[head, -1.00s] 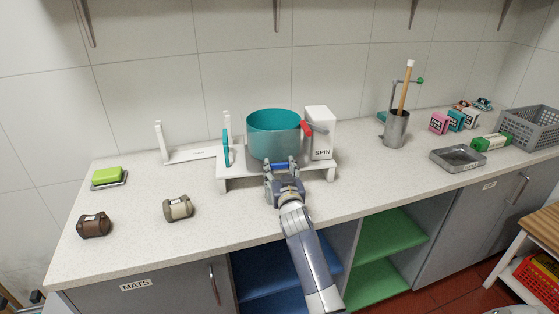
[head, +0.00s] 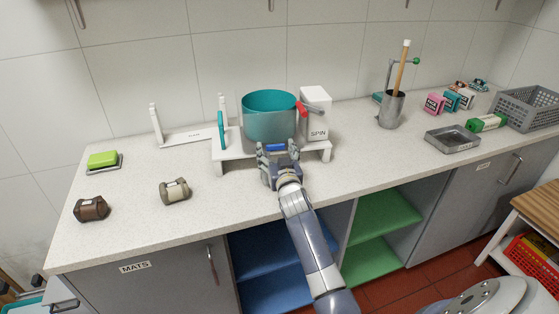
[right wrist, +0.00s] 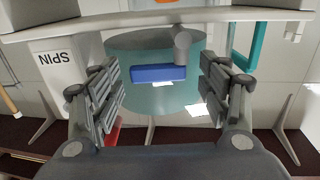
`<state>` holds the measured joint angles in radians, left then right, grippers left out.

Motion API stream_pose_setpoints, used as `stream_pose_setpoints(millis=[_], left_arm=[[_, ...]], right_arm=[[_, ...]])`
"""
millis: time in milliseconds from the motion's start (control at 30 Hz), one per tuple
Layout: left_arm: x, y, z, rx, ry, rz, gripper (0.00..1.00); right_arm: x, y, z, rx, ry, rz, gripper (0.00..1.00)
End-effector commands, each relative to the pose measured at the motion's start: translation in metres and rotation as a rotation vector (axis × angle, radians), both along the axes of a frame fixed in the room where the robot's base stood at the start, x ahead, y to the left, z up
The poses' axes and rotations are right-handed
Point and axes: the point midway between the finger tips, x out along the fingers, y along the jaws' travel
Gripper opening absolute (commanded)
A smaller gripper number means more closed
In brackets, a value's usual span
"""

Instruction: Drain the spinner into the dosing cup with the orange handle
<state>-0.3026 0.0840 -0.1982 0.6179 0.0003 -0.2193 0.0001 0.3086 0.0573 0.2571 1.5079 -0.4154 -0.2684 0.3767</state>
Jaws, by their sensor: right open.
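The spinner (head: 268,120) is a grey drum with a teal inside. It stands upright on a low white stand (head: 322,153), beside a white box marked SPIN (head: 317,112). A red lever (head: 302,109) is at its right rim. My right gripper (head: 278,149) is in front of the drum, open. Its fingers stand on either side of a blue bar (head: 276,147) and appear apart from it. The right wrist view shows the blue bar (right wrist: 158,73) between the open fingers, near a grey cylindrical part (right wrist: 183,45). I cannot make out a dosing cup with an orange handle. My left gripper is not in view.
A teal upright bar (head: 222,132) is left of the drum. Brown (head: 91,208) and beige (head: 175,191) rolls and a green sponge (head: 103,159) lie at left. A metal pot (head: 391,109), a tray (head: 453,138) and a grey basket (head: 527,108) are at right. The front counter is clear.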

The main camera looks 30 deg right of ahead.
Motion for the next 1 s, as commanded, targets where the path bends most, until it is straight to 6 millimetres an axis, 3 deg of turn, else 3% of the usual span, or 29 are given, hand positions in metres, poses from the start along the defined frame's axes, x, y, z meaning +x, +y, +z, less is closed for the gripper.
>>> stream_pose_setpoints(millis=[600,800,1000], left_arm=[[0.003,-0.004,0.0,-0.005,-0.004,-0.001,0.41],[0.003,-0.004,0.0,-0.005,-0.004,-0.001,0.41],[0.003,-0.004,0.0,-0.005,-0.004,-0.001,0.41]], right_arm=[[-0.092,0.036,-0.002,0.001,0.004,0.001,0.7],[-0.106,0.041,-0.001,0.0,0.003,0.0,0.7],[-0.108,0.042,-0.001,0.0,0.003,0.0,0.7]])
